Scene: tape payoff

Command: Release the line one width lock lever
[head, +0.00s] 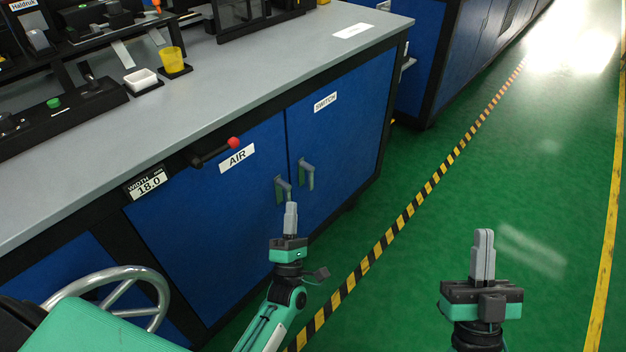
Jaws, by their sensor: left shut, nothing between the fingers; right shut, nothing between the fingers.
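A black lever with a red ball knob (233,143) sticks out from the bench's front edge, between the width display (148,186) reading 18.0 and the AIR label (236,158). It lies roughly level, with its knob toward the right. I cannot tell whether it is locked. My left gripper (291,206) is shut and empty, in front of the blue cabinet doors, below and right of the lever and apart from it. My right gripper (483,238) is shut and empty, over the green floor at the right, far from the lever.
A silver handwheel (122,275) stands at the lower left below the display. Two door handles (307,174) protrude near my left gripper. The grey benchtop (250,70) carries a yellow cup (172,60), a white tray (141,80) and black machinery. The green floor (440,220) at right is clear.

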